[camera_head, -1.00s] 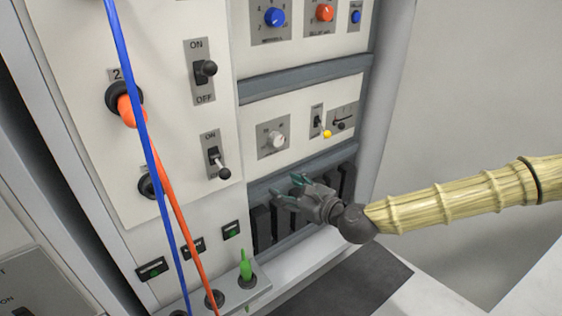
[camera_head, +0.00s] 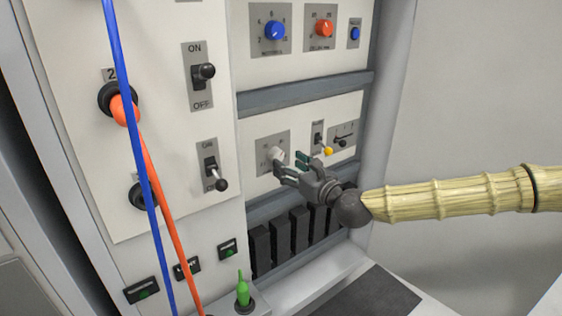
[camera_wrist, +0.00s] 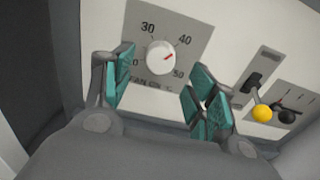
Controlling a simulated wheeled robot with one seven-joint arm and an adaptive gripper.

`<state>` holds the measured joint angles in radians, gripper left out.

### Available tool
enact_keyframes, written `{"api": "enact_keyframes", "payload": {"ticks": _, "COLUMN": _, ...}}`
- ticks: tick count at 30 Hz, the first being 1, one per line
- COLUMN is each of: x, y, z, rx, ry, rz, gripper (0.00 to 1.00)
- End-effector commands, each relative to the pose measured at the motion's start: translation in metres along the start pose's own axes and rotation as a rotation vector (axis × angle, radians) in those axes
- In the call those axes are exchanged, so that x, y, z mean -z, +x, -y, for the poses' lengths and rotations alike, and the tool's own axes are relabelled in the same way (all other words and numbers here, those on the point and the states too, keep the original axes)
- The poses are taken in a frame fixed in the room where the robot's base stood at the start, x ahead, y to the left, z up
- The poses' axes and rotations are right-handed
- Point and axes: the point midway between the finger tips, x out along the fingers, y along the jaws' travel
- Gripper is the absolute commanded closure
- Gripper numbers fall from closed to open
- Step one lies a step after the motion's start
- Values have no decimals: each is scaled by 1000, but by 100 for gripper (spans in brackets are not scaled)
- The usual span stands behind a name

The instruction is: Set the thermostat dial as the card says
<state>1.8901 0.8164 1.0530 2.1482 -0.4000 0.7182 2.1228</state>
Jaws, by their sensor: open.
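The white thermostat dial (camera_head: 276,154) is on a grey plate in the lower panel. The plate lettering appears to read "FAN ON °C". My gripper (camera_head: 290,165) is open and empty, close to the dial. In the wrist view its teal fingertips (camera_wrist: 163,72) lie left and right below the dial, with the dial seen between and beyond them. I cannot tell whether either finger touches it. No card is recognisable in these views.
A yellow-tipped toggle (camera_head: 327,151) and a small black slider (camera_head: 341,142) sit just right of the dial. Black modules (camera_head: 280,236) stand below. Blue (camera_head: 135,130) and orange (camera_head: 168,220) cables hang at left. Blue (camera_head: 275,30) and orange (camera_head: 324,28) knobs are above.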

Motion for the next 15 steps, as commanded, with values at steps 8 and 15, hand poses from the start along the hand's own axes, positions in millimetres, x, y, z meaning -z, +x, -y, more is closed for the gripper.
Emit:
{"api": "enact_keyframes", "payload": {"ticks": 8, "x": 1, "y": 33, "z": 0, "rx": 0, "ry": -1, "rz": 0, "gripper": 43}}
{"api": "enact_keyframes", "payload": {"ticks": 15, "x": 1, "y": 44, "z": 0, "rx": 0, "ry": 0, "rz": 0, "gripper": 43}}
